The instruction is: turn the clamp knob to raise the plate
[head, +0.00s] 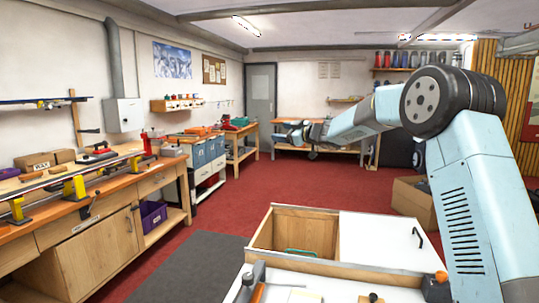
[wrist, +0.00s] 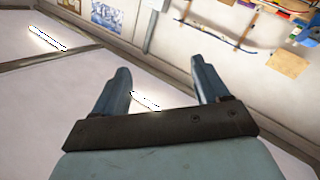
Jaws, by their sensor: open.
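My gripper (wrist: 160,70) is open in the wrist view, its two blue fingers wide apart with only ceiling and wall behind them. In the head view my gripper (head: 290,130) is small, raised in mid-room at the end of my pale blue arm and touching nothing. I cannot tell for sure which part is the clamp knob or the plate. At the near bottom edge, an orange-topped dark fitting (head: 437,287) and a small black knob (head: 373,298) show on a pale surface, partly cut off by the frame. My gripper is far from both.
An open wooden compartment (head: 262,232) and a white lid (head: 380,240) with a black handle lie in front. A long workbench (head: 100,225) with yellow ski vises (head: 75,187) runs along the left. A cardboard box (head: 412,200) stands at right. The red floor (head: 290,183) is open mid-room.

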